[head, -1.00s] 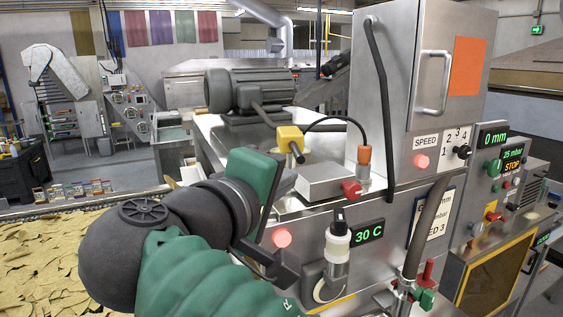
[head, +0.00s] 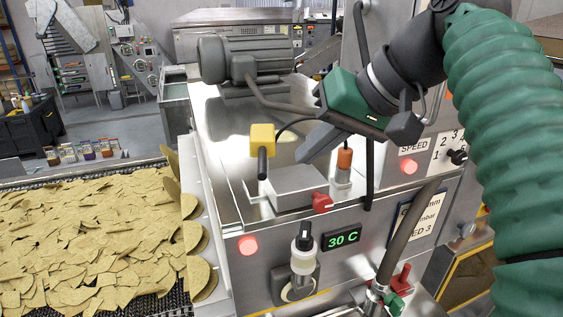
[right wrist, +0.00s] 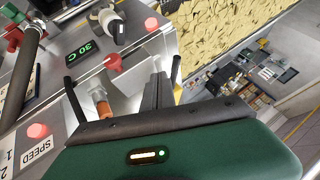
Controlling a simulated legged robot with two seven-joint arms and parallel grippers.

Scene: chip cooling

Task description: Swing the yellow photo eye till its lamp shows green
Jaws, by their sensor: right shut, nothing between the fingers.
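The yellow photo eye (head: 262,139) stands left of centre in the head view, above the machine's steel top, with a dark barrel pointing down and a black cable. No lit lamp can be made out on it. My right gripper (head: 308,152) is shut and empty. Its fingers point down-left, just right of the photo eye, with a visible gap in the picture; depth is hard to judge. My left gripper is not in view.
A steel box with a red knob (head: 322,202) sits below the photo eye. A grey motor (head: 245,60) is behind. Red lamps (head: 248,245) glow on the panels. Chips (head: 90,230) cover the belt at left.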

